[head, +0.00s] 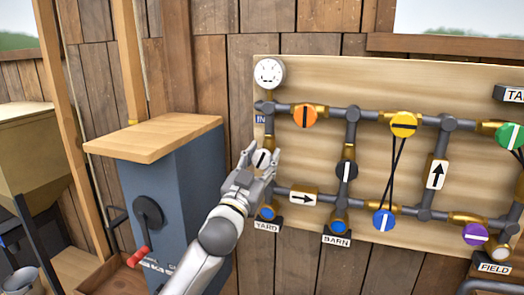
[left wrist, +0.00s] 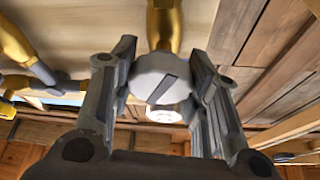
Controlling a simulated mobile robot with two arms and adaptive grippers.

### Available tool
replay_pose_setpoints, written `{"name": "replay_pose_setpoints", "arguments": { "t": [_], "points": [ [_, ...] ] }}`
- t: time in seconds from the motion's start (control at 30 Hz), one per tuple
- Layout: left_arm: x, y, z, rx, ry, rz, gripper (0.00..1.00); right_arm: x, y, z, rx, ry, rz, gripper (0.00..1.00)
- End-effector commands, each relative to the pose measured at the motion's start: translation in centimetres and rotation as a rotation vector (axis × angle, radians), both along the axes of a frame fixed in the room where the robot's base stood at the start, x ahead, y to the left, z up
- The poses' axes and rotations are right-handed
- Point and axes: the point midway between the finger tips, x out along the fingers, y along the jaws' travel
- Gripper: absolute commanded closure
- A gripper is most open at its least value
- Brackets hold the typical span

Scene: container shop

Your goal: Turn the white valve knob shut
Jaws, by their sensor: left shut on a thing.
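The white valve knob (head: 261,157) is on the left upright pipe of the pipe board, above the YARD label. My left gripper (head: 260,162) reaches it from below, with a finger on each side, and is shut on it. In the left wrist view the white knob (left wrist: 158,75) sits between the two fingers, and the dark slot across its face is slanted. In the head view the slot also looks tilted, partly hidden by the fingers. My right gripper is in neither view.
The board (head: 300,80) also carries an orange knob (head: 305,116), a black knob (head: 346,172), a yellow knob (head: 403,124) and a blue knob (head: 383,219). A white gauge (head: 269,73) is above. A blue-grey cabinet (head: 165,190) with a red-handled crank stands close left of my arm.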

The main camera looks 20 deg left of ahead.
Motion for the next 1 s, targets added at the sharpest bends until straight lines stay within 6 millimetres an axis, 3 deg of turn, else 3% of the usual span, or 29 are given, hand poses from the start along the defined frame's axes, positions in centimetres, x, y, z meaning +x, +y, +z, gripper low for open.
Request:
{"name": "replay_pose_setpoints", "arguments": {
  "t": [0.03,1.0],
  "points": [
    [0.0,0.1,0.5,0.048,0.001,0.002,0.81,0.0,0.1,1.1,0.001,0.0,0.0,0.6],
    [0.0,0.0,0.5,0.939,-0.03,0.0,0.81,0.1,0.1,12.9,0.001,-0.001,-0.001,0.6]
  ]
}}
